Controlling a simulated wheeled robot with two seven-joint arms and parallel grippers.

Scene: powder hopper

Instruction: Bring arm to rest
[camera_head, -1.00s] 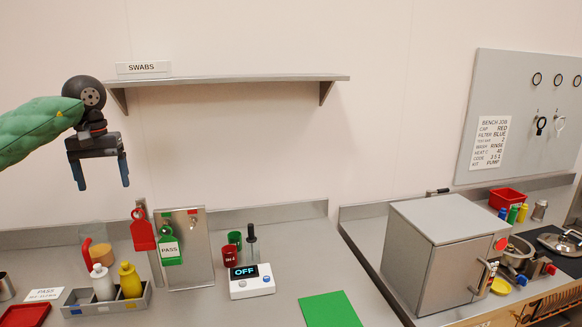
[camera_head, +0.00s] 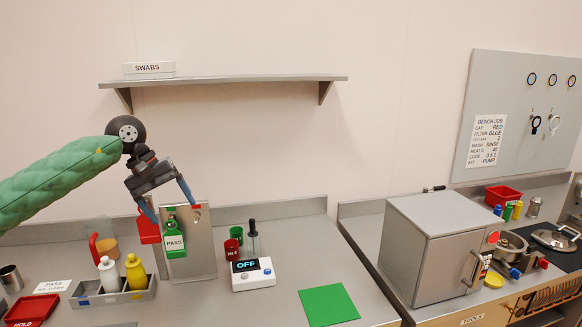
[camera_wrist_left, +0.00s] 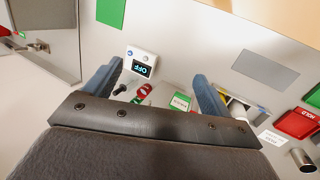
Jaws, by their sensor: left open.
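My left arm comes in from the left in the head view, in a green quilted sleeve. Its gripper (camera_head: 172,208) is open, with blue fingers spread and nothing seen between them. It hangs tilted in front of the upright metal plate (camera_head: 201,250) with the green PASS tag (camera_head: 175,243) and the red tag (camera_head: 148,230). Whether it touches them I cannot tell. In the left wrist view the open fingers (camera_wrist_left: 160,82) point over the bench, with the OFF device (camera_wrist_left: 141,64) between and beyond them. My right gripper is in neither view.
The bench holds a grey caddy (camera_head: 113,297) with white and yellow bottles, the OFF device (camera_head: 253,274), red and green cups, and a green mat (camera_head: 328,305). A grey cabinet (camera_head: 440,245) stands to the right. The wall shelf (camera_head: 225,79) is above. Wall space right of the gripper is clear.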

